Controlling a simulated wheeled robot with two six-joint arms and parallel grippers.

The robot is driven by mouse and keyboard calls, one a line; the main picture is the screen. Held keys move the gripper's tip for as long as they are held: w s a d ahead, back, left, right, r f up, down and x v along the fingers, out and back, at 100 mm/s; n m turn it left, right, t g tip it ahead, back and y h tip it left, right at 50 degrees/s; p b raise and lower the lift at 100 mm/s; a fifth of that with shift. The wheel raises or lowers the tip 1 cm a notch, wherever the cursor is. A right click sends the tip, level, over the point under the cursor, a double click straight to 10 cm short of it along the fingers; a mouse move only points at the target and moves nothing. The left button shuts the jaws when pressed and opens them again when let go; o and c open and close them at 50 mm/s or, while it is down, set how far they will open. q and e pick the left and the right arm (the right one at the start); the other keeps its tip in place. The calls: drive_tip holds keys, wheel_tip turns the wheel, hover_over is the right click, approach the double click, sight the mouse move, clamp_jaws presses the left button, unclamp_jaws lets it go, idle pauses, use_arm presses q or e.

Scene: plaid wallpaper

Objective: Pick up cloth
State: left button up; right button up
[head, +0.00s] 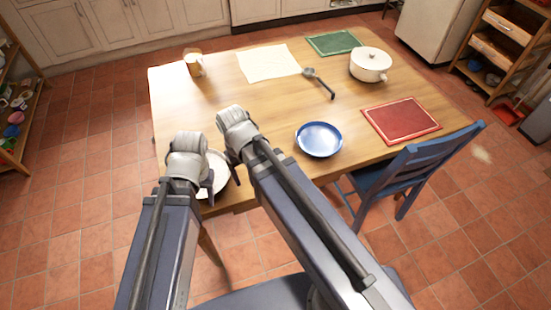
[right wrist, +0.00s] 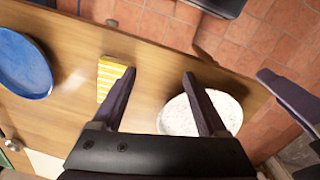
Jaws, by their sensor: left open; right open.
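A small yellow-and-white striped cloth (right wrist: 112,78) lies on the wooden table in the right wrist view, beside the left-hand finger of my right gripper (right wrist: 156,78). My right gripper is open, with nothing between its fingertips. In the head view my right gripper (head: 232,165) is over the table's near edge, between the white plate and the blue plate; I cannot make out the striped cloth there, as the arm covers that area. My left gripper (head: 207,187) is open at the white plate; whether it touches the plate is unclear.
On the table (head: 215,88) are a white plate (head: 219,178), a blue plate (head: 319,139), a red mat (head: 402,120), a white pot (head: 370,65), a ladle (head: 320,82), a cream mat (head: 268,63), a green mat (head: 334,43) and a mug (head: 193,63). A blue chair (head: 405,168) stands at right.

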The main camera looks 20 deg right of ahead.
drive_tip(key=o, duration=0.3)
drive_tip(key=shift+m+y, duration=0.4)
drive_tip(key=shift+m, duration=0.5)
drive_tip(key=w+d, duration=0.2)
drive_tip(key=w, duration=0.1)
drive_tip(key=w+d+f+b, duration=0.1)
drive_tip(key=w+d, duration=0.2)
drive_tip(key=w+d+f, duration=0.1)
drive_tip(key=w+d, duration=0.2)
drive_tip(key=shift+w+d+f+b, duration=0.1)
drive_tip(key=shift+w+d+b, duration=0.05)
drive_tip(key=shift+w+b, duration=0.2)
drive_tip(key=shift+o, duration=0.2)
drive_tip(key=shift+w+d, duration=0.2)
drive_tip(key=shift+d, duration=0.15)
drive_tip(key=shift+a+f+b, duration=0.1)
drive_tip(key=shift+f+b, duration=1.15)
drive_tip(key=shift+f, duration=0.1)
wheel_tip(320, 180, down, 5)
drive_tip(key=b, duration=0.5)
drive_tip(key=shift+a+f, duration=0.15)
